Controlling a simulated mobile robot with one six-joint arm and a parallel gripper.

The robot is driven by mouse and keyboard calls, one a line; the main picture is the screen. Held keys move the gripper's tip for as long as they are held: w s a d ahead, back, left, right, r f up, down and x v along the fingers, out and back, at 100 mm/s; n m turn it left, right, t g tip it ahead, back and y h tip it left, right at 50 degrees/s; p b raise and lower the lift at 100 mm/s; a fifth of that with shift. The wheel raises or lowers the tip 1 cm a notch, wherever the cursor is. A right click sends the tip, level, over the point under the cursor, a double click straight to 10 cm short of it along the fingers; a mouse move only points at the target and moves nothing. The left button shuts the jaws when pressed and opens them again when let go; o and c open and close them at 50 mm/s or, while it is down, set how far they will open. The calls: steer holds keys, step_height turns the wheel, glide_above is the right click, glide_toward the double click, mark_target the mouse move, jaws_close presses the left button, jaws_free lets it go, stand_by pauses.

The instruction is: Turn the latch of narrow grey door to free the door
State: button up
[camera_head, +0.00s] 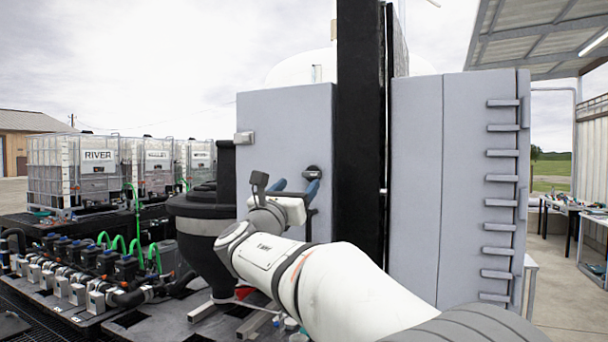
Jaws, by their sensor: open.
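The narrow grey door (275,125) stands upright and looks shut, left of a black post. Its latch (313,171) is a small dark fitting near the door's right edge, partly hidden by my gripper. My gripper (296,187) is in front of the door, its two blue-tipped fingers spread apart with nothing seen between them. The right fingertip overlaps the lower part of the latch in the picture. I cannot tell whether it touches. My white arm hides the lower part of the door.
The tall black post (360,130) stands right of the door, with a wider grey cabinet (415,170) beyond it. A black conical tank (205,235) stands close at the left. Pumps and hoses (90,270) and white totes (85,175) fill the far left.

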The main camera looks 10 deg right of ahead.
mark_target(309, 173)
steer(key=p+x, duration=0.1)
steer(key=x, duration=0.5)
steer(key=shift+f+p, duration=0.1)
steer(key=shift+p, duration=0.25)
steer(key=shift+c, duration=0.3)
steer(key=shift+s, duration=0.1)
steer(key=c, duration=0.9)
